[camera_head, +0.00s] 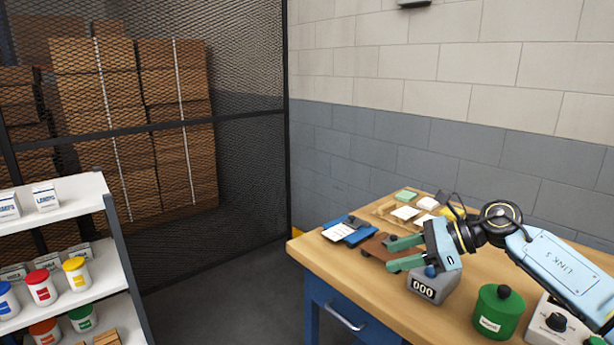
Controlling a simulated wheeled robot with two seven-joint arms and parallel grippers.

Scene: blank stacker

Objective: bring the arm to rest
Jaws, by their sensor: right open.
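My right gripper (392,254) comes in from the right over the wooden table and points left. Its two green fingers are apart, with no object visible held between them. A brown flat item (376,247) lies on the table behind and beside the fingers, partly hidden by them. The light blue arm link (562,268) of my right arm reaches across the table's right part. My left gripper does not show.
The wooden table (318,253) carries a blue clipboard (350,231), a grey counter reading 000 (430,284), a green canister (497,312) and a white box with knobs (556,322). A wooden tray with coloured pads stands behind. A shelf (75,219) with tubs stands left.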

